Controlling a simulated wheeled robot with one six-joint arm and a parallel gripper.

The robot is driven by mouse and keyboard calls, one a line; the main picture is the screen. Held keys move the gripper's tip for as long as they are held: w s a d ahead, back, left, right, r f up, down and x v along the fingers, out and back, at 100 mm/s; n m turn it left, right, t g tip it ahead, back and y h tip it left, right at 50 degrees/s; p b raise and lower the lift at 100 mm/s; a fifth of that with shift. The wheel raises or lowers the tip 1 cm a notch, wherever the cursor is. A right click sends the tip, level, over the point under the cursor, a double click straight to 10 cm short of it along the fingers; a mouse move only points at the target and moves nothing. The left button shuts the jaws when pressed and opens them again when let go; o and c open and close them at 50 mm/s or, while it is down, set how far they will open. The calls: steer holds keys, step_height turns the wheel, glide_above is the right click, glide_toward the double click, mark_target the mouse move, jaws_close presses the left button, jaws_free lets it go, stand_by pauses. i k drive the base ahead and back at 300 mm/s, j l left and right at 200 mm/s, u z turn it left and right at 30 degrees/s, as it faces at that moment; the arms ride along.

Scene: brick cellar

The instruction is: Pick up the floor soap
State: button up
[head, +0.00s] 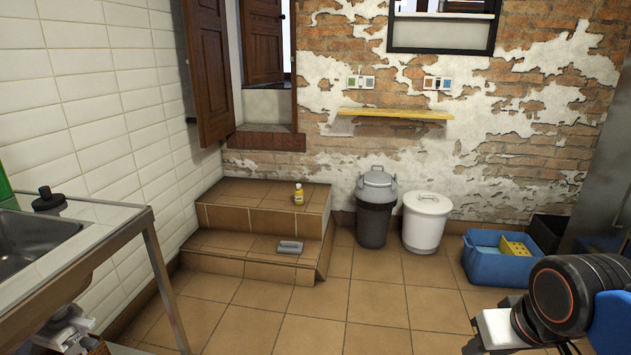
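A small yellow bottle with a white label (298,194), which looks like the floor soap, stands upright on the upper tiled step (250,190) under the open shutter. No other object touches it. Part of my arm shows at the lower right corner, well apart from the bottle. I see no gripper fingers in the head view.
A grey brush-like block (290,247) lies on the lower step. A dark lidded bin (375,215) and a white bucket (425,225) stand right of the steps, then a blue tub (490,268). A metal sink table (100,240) is at left. The tiled floor (350,300) between is clear.

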mark_target(298, 193)
steer(key=i, duration=1.7)
steer(key=i+l+u, duration=0.15)
steer(key=i+u, duration=0.25)
steer(key=i, duration=0.25)
steer(key=i+l+u, duration=0.4)
steer(key=i, duration=0.2)
steer(key=i+l+u, duration=0.4)
steer(key=i, duration=0.15)
